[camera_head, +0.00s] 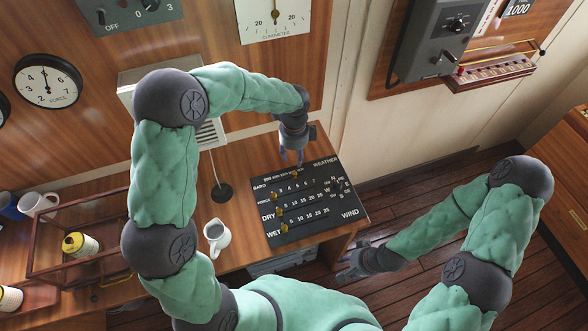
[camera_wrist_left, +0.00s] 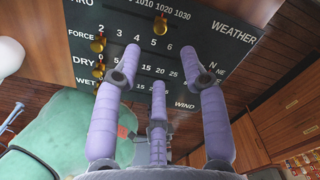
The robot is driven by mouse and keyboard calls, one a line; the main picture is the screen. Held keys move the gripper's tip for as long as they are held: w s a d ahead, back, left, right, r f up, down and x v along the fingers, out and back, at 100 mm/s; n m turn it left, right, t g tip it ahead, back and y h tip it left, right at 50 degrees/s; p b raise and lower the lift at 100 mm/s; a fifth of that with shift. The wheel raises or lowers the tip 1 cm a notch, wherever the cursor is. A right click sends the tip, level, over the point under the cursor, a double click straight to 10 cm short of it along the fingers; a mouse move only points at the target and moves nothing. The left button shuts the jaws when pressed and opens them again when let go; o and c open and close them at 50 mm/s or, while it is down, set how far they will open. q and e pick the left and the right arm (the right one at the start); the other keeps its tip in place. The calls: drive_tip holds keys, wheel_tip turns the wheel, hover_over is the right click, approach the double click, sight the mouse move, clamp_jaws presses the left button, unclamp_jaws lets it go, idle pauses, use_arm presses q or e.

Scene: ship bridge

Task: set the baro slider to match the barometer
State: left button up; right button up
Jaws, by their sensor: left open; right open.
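The black weather board (camera_head: 318,222) lies on the wooden desk, with rows of white numbers. Its top row carries the brass baro slider knob (camera_head: 295,174). The left wrist view shows this knob (camera_wrist_left: 160,25) left of the 1010 1020 1030 numbers' right end. My left gripper (camera_head: 299,160) is over the board's top edge, close to the knob; in its wrist view the fingers (camera_wrist_left: 163,52) are spread, with nothing between them. My right gripper (camera_head: 350,268) is open and empty, low beside the desk's right end.
Several other brass knobs, such as the force knob (camera_head: 273,196), sit on lower rows. A white jug (camera_head: 216,236) stands left of the board, near a microphone base (camera_head: 222,192). A wooden rack (camera_head: 85,204) is further left. A grey wall box (camera_head: 437,40) hangs at the upper right.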

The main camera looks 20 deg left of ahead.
sight(294, 173)
use_arm(q)
wheel_tip(294, 173, down, 9)
drive_tip(key=shift+f+b, duration=0.15)
drive_tip(key=shift+b, duration=0.35)
clamp_jaws()
